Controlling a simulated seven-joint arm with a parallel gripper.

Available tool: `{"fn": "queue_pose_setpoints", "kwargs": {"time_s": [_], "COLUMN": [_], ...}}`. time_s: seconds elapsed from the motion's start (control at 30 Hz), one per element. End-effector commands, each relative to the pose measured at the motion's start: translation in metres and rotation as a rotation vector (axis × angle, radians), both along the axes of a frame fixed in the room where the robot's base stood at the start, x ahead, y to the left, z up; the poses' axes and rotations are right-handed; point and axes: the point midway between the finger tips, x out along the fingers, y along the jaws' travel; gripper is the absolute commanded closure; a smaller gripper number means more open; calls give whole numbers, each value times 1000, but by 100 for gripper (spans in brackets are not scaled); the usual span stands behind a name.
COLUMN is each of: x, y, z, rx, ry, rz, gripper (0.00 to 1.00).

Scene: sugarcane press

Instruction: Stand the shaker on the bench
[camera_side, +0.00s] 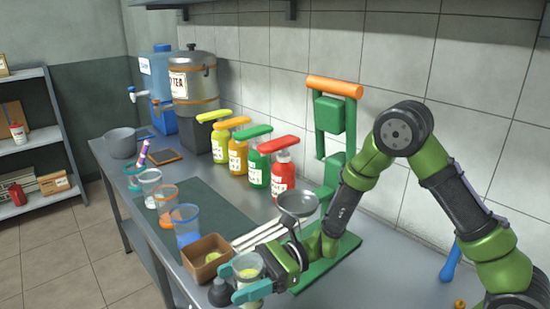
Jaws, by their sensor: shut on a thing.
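My gripper (251,279), with teal fingers, is low at the front edge of the bench (385,279). It is shut on a clear cup-shaped vessel with pale yellow-green contents, which I take to be the shaker (248,266).
Several cups, including a blue one (187,230), line the front edge. A strainer (297,203), the green press (331,180) and sauce bottles (283,175) stand behind. The right bench is mostly clear.

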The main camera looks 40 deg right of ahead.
Motion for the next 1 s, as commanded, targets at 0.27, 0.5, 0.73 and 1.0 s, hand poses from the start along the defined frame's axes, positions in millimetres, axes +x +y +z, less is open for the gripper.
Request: {"fn": "queue_pose_setpoints", "kwargs": {"time_s": [0.27, 0.5, 0.73, 1.0], "x": [0, 0, 1, 0], "y": [0, 0, 0, 0], "z": [-30, -57, -59, -63], "rx": [2, 3, 3, 0], "ry": [2, 0, -2, 1], "rz": [-2, -2, -2, -2], "gripper": [90, 90, 90, 28]}}
